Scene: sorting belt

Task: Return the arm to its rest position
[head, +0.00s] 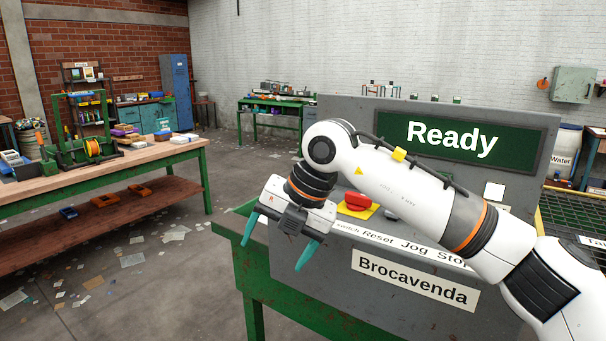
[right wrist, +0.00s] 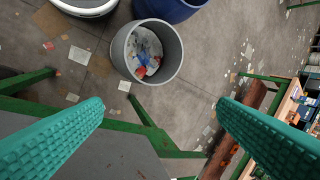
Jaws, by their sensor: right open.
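My right arm (head: 400,190) reaches in from the right across the grey control panel. My right gripper (head: 279,243) hangs at the panel's left end, with its two teal fingers wide apart. In the right wrist view the fingers (right wrist: 165,125) are spread with nothing between them, above the green table frame and the floor. A red button (head: 357,201) on a yellow plate shows just right of the gripper. My left gripper is not in view.
The grey panel (head: 375,290) carries a "Ready" display (head: 450,140) and stands on a green frame (head: 254,311). A wooden workbench (head: 150,156) stands at the left. A grey bin (right wrist: 175,58) with crumpled litter stands on the floor. Open floor lies between bench and panel.

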